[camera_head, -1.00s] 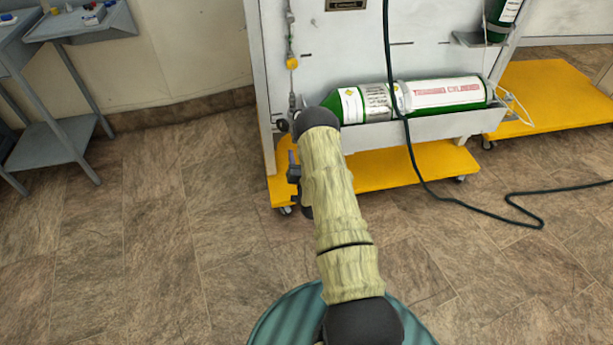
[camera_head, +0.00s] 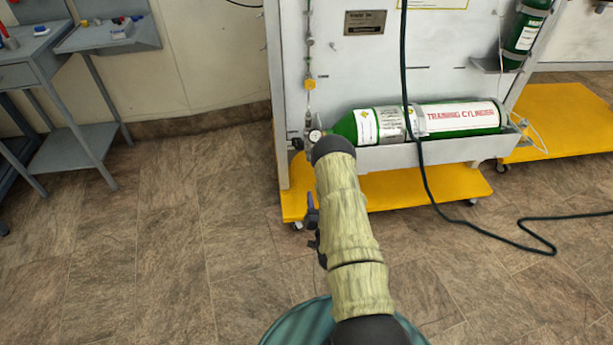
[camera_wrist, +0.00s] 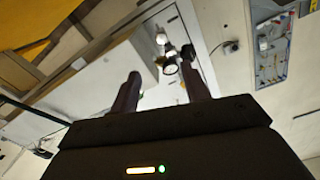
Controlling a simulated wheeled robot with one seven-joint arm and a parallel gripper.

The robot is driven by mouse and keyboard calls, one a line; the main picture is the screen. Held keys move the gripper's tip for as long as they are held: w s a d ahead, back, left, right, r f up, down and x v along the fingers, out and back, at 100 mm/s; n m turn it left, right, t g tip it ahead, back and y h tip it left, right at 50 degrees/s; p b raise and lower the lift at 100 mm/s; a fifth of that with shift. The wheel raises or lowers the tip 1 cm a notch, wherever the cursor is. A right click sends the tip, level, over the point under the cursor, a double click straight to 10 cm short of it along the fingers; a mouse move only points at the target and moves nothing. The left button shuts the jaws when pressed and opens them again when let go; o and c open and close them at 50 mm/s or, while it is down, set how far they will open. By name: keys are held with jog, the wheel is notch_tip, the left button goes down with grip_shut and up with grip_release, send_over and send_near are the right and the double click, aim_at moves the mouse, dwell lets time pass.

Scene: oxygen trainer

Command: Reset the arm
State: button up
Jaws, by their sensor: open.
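My arm reaches from the bottom of the head view toward the trainer panel, and its end hides part of what lies behind it. My gripper (camera_wrist: 163,88) shows in the wrist view with its two fingers apart and nothing between them. Beyond the fingertips in that view is a round gauge and valve fitting (camera_wrist: 168,60), apart from them as far as I can tell. In the head view a green training cylinder (camera_head: 455,120) lies on its side in a tray on the panel, with a gauge (camera_head: 315,135) at its left end.
The white trainer panel (camera_head: 345,65) stands on a yellow wheeled base (camera_head: 425,188). A dark hose (camera_head: 475,229) hangs down and runs over the floor to the right. A grey side table (camera_head: 65,150) stands at the left. The tiled floor (camera_head: 175,250) between is clear.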

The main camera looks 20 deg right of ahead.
jog(key=w+a+r+n+g+y, duration=0.1)
jog(key=a+r+n+g+y, duration=0.1)
jog(key=a+r+g, duration=0.35)
jog(key=w+a+r+n+g+y, duration=0.1)
jog(key=w+a+r+g+y, duration=0.15)
jog(key=r, duration=0.55)
jog(key=s+a+r+n+g, duration=0.1)
jog(key=s+a+r+g, duration=0.2)
jog(key=s, duration=0.5)
jog(key=s+a+r+n+g, duration=0.1)
jog(key=s+a+r+g, duration=0.2)
jog(key=s, duration=0.4)
jog(key=s+a+r+n+g, duration=0.1)
jog(key=s+a+r, duration=0.1)
jog(key=s+r, duration=0.45)
jog(key=w+p+v, duration=0.3)
jog(key=p+v, duration=1.3)
jog(key=p, duration=0.1)
jog(key=w+d+r+p+v, duration=0.1)
jog(key=w+p+v, duration=0.1)
jog(key=p+v, duration=1.4)
jog(key=shift+w+r+p, duration=0.35)
jog(key=shift+r+p, duration=0.05)
jog(key=shift+p, duration=0.35)
jog(key=shift+y, duration=0.25)
